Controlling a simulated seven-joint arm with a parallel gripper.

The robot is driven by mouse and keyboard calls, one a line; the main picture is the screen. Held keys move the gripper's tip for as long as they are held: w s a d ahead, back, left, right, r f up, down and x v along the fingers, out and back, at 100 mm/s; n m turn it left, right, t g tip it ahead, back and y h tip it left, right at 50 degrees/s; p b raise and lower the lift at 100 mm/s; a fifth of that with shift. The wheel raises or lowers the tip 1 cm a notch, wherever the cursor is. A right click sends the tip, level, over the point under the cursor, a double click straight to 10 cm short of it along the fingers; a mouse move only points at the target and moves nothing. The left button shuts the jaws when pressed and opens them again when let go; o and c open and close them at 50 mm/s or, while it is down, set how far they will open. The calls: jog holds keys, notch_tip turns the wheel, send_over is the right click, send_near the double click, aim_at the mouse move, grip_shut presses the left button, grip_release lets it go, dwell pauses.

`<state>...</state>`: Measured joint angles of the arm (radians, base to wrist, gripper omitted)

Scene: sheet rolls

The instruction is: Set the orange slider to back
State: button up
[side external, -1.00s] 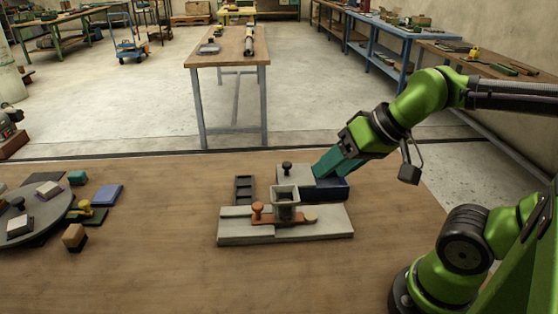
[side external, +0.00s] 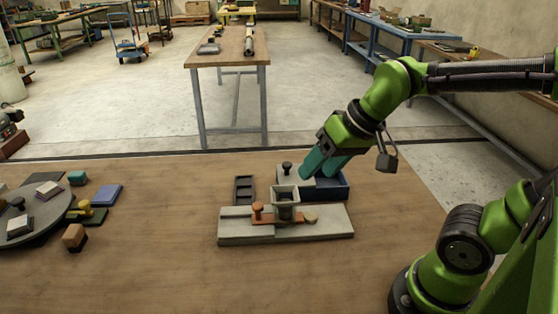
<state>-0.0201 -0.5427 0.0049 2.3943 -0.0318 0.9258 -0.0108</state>
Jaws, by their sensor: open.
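The orange slider (side external: 263,219) lies flat on a pale grey base block (side external: 240,237) in the middle of the table, with an orange knob standing up at its left end. A grey square funnel-like piece (side external: 285,196) stands over the middle of the slider and hides part of it. My gripper (side external: 316,166) has teal fingers pointing down and left. It is open and empty, above the blue box and behind the slider, apart from it.
A blue open box (side external: 336,192) and a grey lid-like block with a dark knob (side external: 287,170) are behind the base. A dark slotted tray (side external: 244,190) is to their left. A grey round table (side external: 40,220) with blocks is at far left. The front table is clear.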

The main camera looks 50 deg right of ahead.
aim_at(258, 205)
jog(key=shift+w+a+n+g+h, duration=0.75)
jog(key=shift+w+n+g, duration=2.7)
jog(key=shift+w, duration=4.7)
jog(key=shift+n+t+h, duration=0.25)
jog(key=shift+n+t, duration=0.3)
jog(key=shift+t, duration=0.1)
jog(key=f, duration=1.7)
jog(key=shift+d, duration=0.25)
jog(key=shift+r, duration=0.1)
grip_shut()
